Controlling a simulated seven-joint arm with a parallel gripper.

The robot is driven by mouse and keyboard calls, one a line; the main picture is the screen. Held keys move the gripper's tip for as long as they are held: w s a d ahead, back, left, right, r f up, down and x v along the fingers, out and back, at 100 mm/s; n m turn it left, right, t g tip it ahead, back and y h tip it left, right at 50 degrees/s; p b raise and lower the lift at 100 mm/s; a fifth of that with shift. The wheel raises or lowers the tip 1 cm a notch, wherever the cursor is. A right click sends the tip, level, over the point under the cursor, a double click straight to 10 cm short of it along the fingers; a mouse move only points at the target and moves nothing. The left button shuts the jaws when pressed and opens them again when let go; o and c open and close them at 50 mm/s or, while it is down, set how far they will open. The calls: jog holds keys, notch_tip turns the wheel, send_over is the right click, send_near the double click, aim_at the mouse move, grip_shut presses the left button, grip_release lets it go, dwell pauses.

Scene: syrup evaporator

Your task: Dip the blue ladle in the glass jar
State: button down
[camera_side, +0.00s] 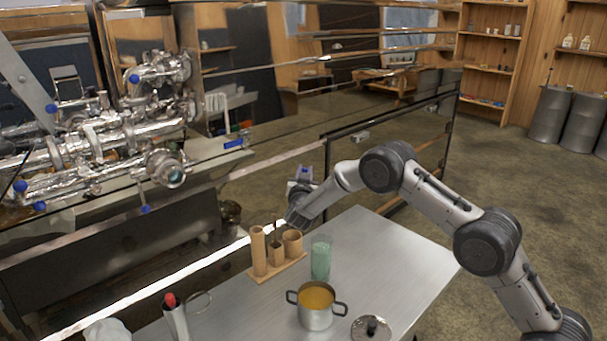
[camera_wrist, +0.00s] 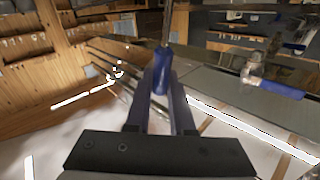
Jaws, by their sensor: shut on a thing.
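My gripper (camera_side: 302,180) is raised above the far edge of the metal table. In the wrist view its fingers (camera_wrist: 161,88) are closed on the blue handle of the blue ladle (camera_wrist: 162,68). A thin metal stem runs from the handle to the top of that view; the ladle's bowl is not visible there. A bit of blue shows at the gripper in the side view. The greenish glass jar (camera_side: 320,260) stands upright on the table, below and slightly right of my gripper in the side view. The ladle is apart from the jar.
A wooden holder (camera_side: 262,273) with upright cups stands left of the jar. A two-handled pot (camera_side: 316,319) of orange liquid and a lid (camera_side: 371,329) are nearer. A red-handled tool (camera_side: 171,300) stands front left. The metal evaporator (camera_side: 100,145) fills the left. The table's right side is clear.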

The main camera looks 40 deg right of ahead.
jog(key=s+a+r+n+t+h, duration=0.1)
jog(key=s+a+r, duration=0.1)
jog(key=s+r, duration=0.3)
jog(key=s+a+r+n, duration=0.1)
jog(key=s+a+r, duration=0.1)
jog(key=s, duration=0.6)
notch_tip(320, 180, down, 13)
jog(key=shift+w+r, duration=0.15)
dwell(1.0)
dwell(1.6)
notch_tip(320, 180, up, 12)
dwell(1.6)
dwell(1.2)
